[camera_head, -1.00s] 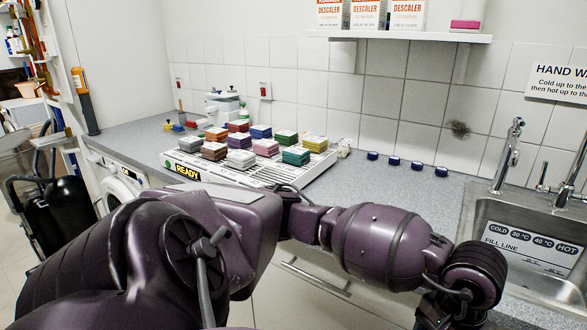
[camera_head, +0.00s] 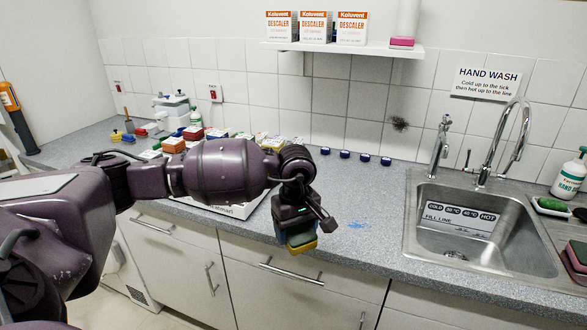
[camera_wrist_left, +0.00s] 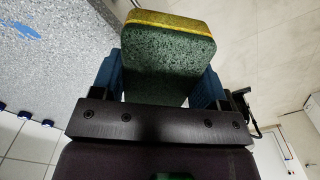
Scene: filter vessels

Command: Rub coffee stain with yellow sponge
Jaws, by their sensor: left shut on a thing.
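My left gripper (camera_head: 297,230) is shut on a sponge (camera_head: 302,243) with a yellow layer and a dark green layer. It holds the sponge in front of the counter's front edge, with the yellow side downward. In the left wrist view the sponge (camera_wrist_left: 168,62) sits between the two blue fingers. A dark brownish-black stain (camera_head: 399,123) marks the wall tiles above the counter; I cannot tell if it is coffee. A blue smear (camera_head: 357,225) lies on the counter right of the gripper, apart from the sponge. My right gripper is not in view.
The steel sink (camera_head: 459,236) is at the right, with taps behind it. Several small blue caps (camera_head: 345,155) line the back of the counter (camera_head: 350,190). Colored sponges partly show behind my arm. A shelf (camera_head: 345,48) with descaler boxes hangs above.

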